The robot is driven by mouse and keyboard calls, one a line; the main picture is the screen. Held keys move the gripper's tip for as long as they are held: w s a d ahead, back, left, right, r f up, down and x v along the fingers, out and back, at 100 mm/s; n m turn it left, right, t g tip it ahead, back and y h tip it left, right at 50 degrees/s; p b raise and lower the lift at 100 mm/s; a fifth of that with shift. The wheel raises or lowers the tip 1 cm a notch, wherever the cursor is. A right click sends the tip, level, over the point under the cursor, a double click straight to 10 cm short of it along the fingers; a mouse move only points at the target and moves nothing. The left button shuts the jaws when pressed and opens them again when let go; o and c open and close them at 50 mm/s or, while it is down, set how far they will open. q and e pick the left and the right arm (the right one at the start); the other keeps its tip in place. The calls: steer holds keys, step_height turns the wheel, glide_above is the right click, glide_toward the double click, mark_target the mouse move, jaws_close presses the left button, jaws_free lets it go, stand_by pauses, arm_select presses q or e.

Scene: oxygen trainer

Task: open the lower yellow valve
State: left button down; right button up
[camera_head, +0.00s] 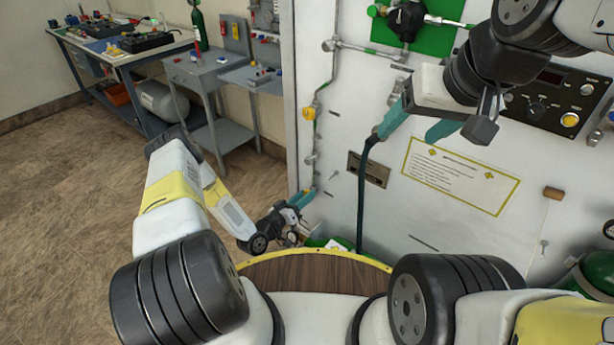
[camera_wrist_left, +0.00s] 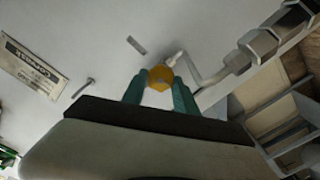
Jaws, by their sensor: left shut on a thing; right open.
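The lower yellow valve knob (camera_wrist_left: 160,77) shows in the left wrist view between the teal fingertips of my left gripper (camera_wrist_left: 160,92), beside a bent metal pipe. The fingers are closed in on its two sides. In the head view my left gripper (camera_head: 306,197) reaches the low part of the white panel, and its fingers hide the knob there. My right gripper (camera_head: 420,128) is open in front of the panel at the upper right. A black hose (camera_head: 362,200) hangs beside its left finger; I cannot tell whether they touch.
Another yellow valve (camera_head: 309,113) sits higher on the same pipe. A labelled sign (camera_head: 458,175) and a black control box (camera_head: 552,100) are on the panel. A grey side table (camera_head: 205,75) and workbench stand at left. A green cylinder (camera_head: 598,272) is at lower right.

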stand_by(0.3)
arm_select(q)
steer(key=c, duration=0.9)
jaws_free()
steer(key=shift+c, duration=0.2)
steer(key=v, duration=0.8)
steer(key=shift+w, duration=0.1)
